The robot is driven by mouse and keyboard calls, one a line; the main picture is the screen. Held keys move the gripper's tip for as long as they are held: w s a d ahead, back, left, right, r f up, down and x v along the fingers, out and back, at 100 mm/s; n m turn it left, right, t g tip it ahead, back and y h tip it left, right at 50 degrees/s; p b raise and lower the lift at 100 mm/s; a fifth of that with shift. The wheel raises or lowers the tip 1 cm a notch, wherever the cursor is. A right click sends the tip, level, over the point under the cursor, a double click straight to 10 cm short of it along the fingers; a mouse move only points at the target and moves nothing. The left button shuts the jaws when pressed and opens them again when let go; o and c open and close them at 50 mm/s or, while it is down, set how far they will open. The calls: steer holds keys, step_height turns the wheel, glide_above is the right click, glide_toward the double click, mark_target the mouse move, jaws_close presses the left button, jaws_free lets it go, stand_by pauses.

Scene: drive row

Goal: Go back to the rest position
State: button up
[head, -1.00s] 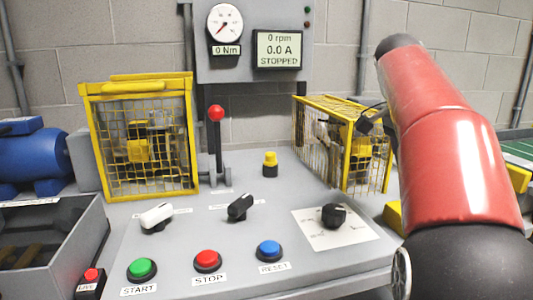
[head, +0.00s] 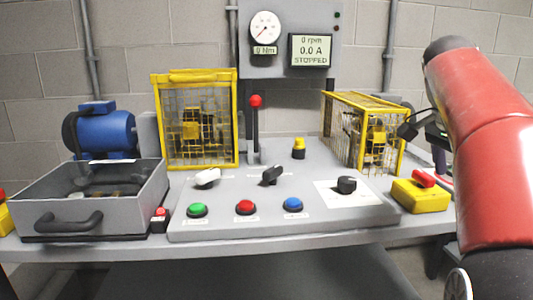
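My red arm stands at the right of the head view, in front of the right end of the bench. My gripper (head: 422,126) shows only in part as a dark shape beyond the arm, beside the right yellow cage (head: 365,98). Its fingers cannot be made out, so I cannot tell whether it is open or shut. The sloped grey control panel (head: 250,222) has green, red and blue buttons, a white knob (head: 207,177) and two black knobs. A red-topped lever (head: 255,125) stands upright behind it. The display (head: 311,50) reads 0 rpm, 0.0 A, STOPPED.
A grey open drawer-like tray (head: 85,212) and a blue motor (head: 100,132) are at the left. The left yellow cage (head: 196,75) stands behind the panel. A yellow box with a red handle (head: 420,196) sits at the bench's right end. Floor shows below the bench's front edge.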

steer(key=s+a+f+n+t+y, duration=0.2)
steer(key=s+a+f+n, duration=0.5)
steer(key=a+f, duration=0.3)
steer(key=s+a+f+n+t+y, duration=0.2)
steer(key=s+a+f+n+t, duration=0.1)
steer(key=s+a+f+n, duration=0.4)
steer(key=a+f+n, duration=0.2)
steer(key=a+f, duration=0.2)
steer(key=f, duration=0.2)
steer(key=shift+s+a+n, duration=0.3)
stand_by(0.7)
